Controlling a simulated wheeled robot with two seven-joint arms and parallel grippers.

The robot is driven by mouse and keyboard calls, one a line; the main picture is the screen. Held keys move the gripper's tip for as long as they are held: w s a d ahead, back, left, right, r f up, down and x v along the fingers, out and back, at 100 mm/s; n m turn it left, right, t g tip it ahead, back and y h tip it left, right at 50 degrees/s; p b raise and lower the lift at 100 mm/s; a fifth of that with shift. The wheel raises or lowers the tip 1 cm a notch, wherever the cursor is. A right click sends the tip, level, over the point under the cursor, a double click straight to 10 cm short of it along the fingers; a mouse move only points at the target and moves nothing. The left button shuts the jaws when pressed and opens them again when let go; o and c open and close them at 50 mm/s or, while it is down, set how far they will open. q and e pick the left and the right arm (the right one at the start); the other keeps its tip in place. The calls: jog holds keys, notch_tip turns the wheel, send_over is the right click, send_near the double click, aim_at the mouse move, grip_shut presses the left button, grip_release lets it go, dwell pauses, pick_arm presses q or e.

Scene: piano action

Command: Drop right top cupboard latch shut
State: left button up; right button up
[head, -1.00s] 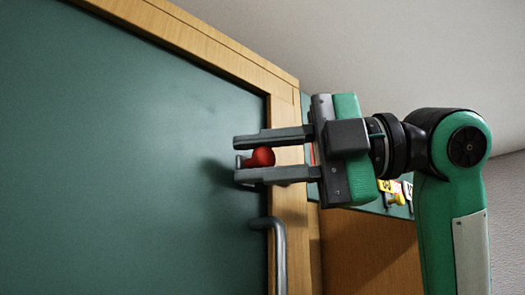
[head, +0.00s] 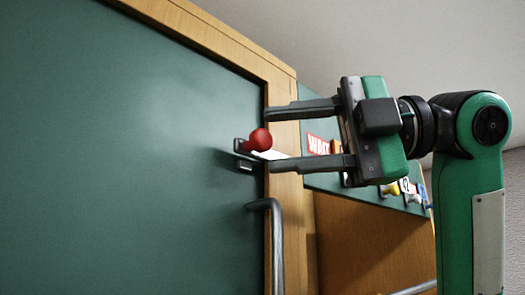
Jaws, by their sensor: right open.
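The green cupboard door (head: 130,150) with a wooden frame fills the left of the head view. Near its right edge is the latch, with a round red knob (head: 260,139), a pale bar (head: 269,155) and a small dark metal bracket (head: 241,146) behind it. The bar slants down to the right towards my lower finger; whether it touches the finger I cannot tell. My right gripper (head: 270,139) is open, its fingertips above and below the knob's level and just right of it. It holds nothing. My left gripper is not in view.
Behind my gripper is a green board (head: 335,182) with a red WAIT sign (head: 318,144) and several coloured pegs. Wall and ceiling at upper right are clear.

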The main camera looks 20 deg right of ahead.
jog(key=b+v, duration=0.3)
jog(key=v, duration=0.7)
